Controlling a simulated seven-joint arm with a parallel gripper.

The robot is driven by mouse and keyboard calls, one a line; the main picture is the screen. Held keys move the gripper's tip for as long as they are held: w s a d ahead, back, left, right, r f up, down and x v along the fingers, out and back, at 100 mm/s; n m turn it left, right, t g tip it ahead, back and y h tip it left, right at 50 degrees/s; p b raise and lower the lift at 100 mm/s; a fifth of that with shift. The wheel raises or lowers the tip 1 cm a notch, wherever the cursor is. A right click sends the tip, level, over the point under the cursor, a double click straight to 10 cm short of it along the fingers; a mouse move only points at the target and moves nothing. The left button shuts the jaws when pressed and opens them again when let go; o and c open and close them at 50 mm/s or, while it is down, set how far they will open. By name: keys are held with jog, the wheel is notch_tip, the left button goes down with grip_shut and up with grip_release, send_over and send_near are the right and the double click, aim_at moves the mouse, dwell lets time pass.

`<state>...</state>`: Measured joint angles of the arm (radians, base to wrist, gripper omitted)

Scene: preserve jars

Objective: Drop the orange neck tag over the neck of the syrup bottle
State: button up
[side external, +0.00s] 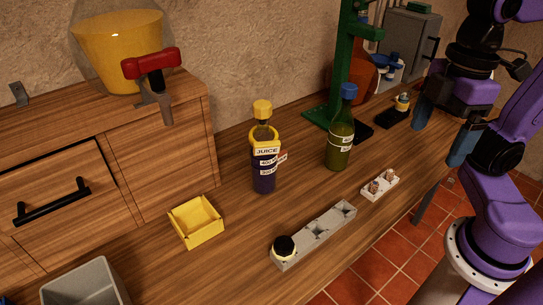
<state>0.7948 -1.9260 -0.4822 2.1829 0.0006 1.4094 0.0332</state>
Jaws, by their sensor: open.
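A dark purple bottle labelled JUICE (264,178) with a yellow cap stands upright at the middle of the counter. A yellow-orange ring (264,134) is around its shoulder below the neck, and a small red-and-white tab (282,156) sticks out at its right. I cannot tell whether this ring is the orange neck tag. A green bottle (340,148) with a blue cap stands upright to the right; its label is too small to read. No bottle label reads syrup. My gripper (441,131) is at the right, open, with its blue fingers apart and empty, away from both bottles.
A yellow tray (184,236) and a grey rack (323,233) with a black-lidded jar (284,247) are in front. A white block (367,192) holds small pieces. A green stand (340,62) rises behind the green bottle. A red-tapped dispenser (118,42) sits on the wooden cabinet at left.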

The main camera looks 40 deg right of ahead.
jog(key=w+a+r+m, duration=0.1)
jog(key=w+a+m, duration=0.15)
jog(key=w, duration=0.45)
jog(key=w+a+r+m, duration=0.2)
jog(key=w+a, duration=0.2)
jog(key=w, duration=0.4)
jog(key=w+d+f+m, duration=0.2)
jog(key=w+m, duration=0.2)
jog(key=w, duration=0.8)
jog(key=w+d+f+m, duration=0.1)
jog(key=w+d+m, duration=0.2)
jog(key=w, duration=0.8)
notch_tip(320, 180, down, 29)
jog(key=shift+s, duration=0.1)
jog(key=c, duration=1.1)
